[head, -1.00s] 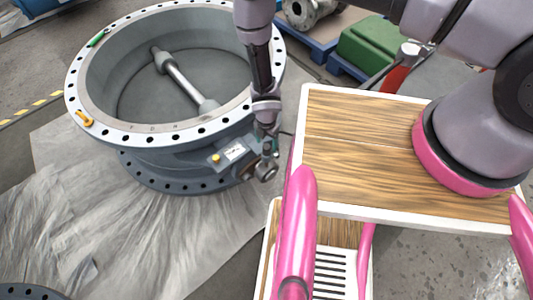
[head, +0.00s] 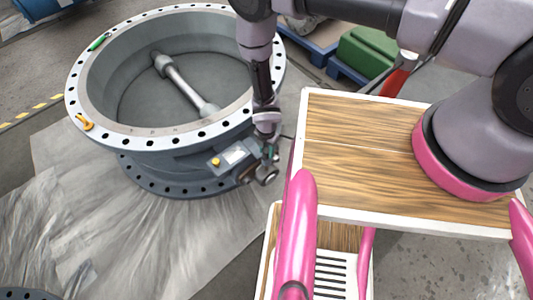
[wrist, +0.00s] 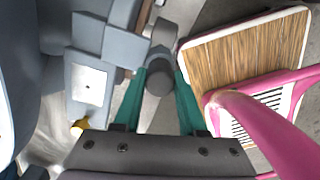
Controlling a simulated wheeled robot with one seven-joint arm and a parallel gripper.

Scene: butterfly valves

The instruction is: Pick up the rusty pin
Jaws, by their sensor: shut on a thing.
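My gripper (head: 267,168) hangs at the front right side of the big grey valve, beside its actuator block. In the wrist view its green fingers (wrist: 160,85) are closed in around a dark grey, round-ended piece (wrist: 159,82), which seems to be the rusty pin. No clear rust colour shows on it. A grey stub (wrist: 162,40) lies just beyond it, and I cannot tell whether the two are joined or apart. In the head view the pin is too small and too covered by the gripper to make out.
The round valve body (head: 188,143) stands on a plastic sheet (head: 80,225). Its block carries a white label (wrist: 88,84) and a yellow knob (wrist: 79,128). My wooden-topped deck (head: 360,160) with pink rails is close on the right. Green and blue crates stand behind.

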